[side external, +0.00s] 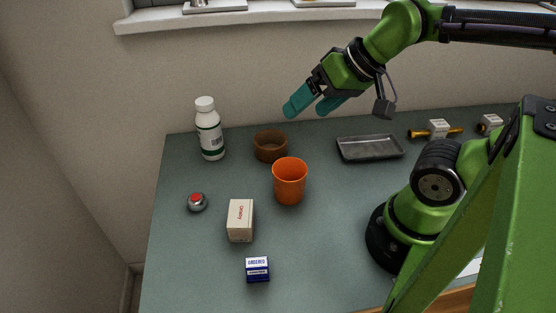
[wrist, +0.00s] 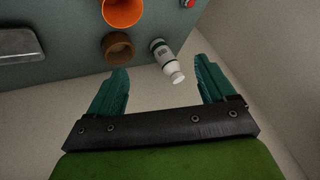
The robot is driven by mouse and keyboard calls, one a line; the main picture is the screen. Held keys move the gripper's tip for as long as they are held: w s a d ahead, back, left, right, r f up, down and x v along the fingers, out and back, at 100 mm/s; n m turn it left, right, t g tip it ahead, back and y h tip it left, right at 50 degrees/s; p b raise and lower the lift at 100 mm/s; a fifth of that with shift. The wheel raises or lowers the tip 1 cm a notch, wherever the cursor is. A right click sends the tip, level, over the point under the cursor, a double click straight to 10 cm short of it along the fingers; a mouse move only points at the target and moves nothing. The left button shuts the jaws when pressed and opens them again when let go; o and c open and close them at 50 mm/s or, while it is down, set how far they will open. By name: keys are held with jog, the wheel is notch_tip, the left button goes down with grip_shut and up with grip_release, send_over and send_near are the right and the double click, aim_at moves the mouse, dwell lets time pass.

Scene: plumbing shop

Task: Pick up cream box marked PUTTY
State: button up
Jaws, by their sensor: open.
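A cream box (side external: 240,220) with small red lettering stands on the green-grey table, left of centre towards the front; I cannot read the lettering for certain. It is not seen in the wrist view. My gripper (side external: 309,106) is open and empty, raised near the wall over the table's back edge, well behind and above the cream box. In the wrist view the two teal fingers of my gripper (wrist: 161,68) are spread apart with nothing held.
An orange cup (side external: 290,182) stands right of and behind the cream box; a blue-and-white box (side external: 257,268) is in front. A red-topped button (side external: 197,202), white bottle (side external: 210,135), brown bowl (side external: 270,147) and grey tray (side external: 370,148) are around.

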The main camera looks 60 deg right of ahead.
jog(key=w+a+f+n+g, duration=0.1)
jog(key=w+a+f+g, duration=0.25)
jog(key=a, duration=0.35)
jog(key=m+g+h, duration=0.2)
jog(key=m+g, duration=0.2)
jog(key=m, duration=0.4)
send_over(240, 213)
notch_tip(240, 213, down, 2)
jog(key=f, duration=0.1)
notch_tip(240, 213, down, 16)
jog(key=shift+f, duration=0.1)
